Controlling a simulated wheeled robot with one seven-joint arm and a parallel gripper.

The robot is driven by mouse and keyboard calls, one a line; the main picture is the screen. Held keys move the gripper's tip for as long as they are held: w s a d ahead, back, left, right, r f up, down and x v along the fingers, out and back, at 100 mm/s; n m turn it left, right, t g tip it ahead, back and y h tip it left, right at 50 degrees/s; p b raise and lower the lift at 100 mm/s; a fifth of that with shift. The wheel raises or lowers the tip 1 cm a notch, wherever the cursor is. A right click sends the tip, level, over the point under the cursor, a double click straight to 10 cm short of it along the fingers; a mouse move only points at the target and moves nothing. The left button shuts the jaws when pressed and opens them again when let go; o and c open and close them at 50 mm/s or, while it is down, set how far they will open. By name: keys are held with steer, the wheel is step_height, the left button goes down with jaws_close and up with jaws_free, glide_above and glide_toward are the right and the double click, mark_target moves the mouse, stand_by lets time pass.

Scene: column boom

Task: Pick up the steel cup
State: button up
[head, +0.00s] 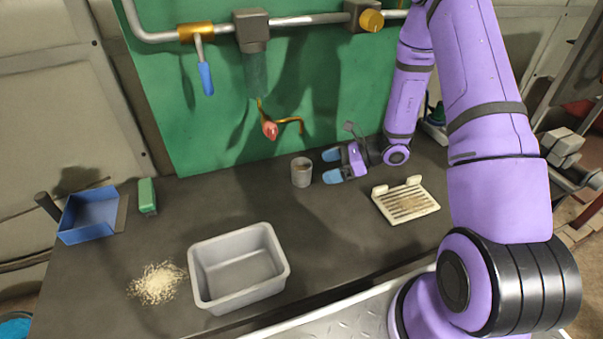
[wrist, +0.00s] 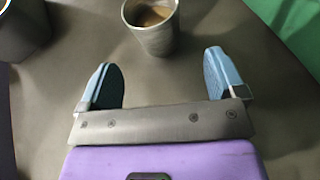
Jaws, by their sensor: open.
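The steel cup (head: 301,172) stands upright on the dark bench near the green panel in the head view. In the wrist view the cup (wrist: 152,30) is at the top centre, with brownish contents or staining inside, and its upper edge is cut off by the frame. My gripper (head: 331,166) is just right of the cup, with its blue fingers pointing left towards it. In the wrist view my gripper (wrist: 162,78) is open and empty. The cup is ahead of the fingertips, roughly centred between them and apart from both.
A grey bin (head: 239,295), spilled grains (head: 158,284), a blue dustpan (head: 90,214) and a green block (head: 147,195) are to the left. A slatted cream rack (head: 407,203) lies front right of my gripper. A pipe with a red-tipped spout (head: 270,130) hangs above the bench.

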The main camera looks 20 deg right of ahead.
mark_target(305, 173)
steer(key=x, duration=0.2)
steer(key=shift+w+a+f, duration=0.1)
steer(key=shift+a+f, duration=0.05)
steer(key=shift+a, duration=0.15)
steer(key=shift+x, duration=2.65)
steer(key=shift+a, duration=0.1)
steer(key=c, duration=1.1)
steer(key=shift+r, duration=0.3)
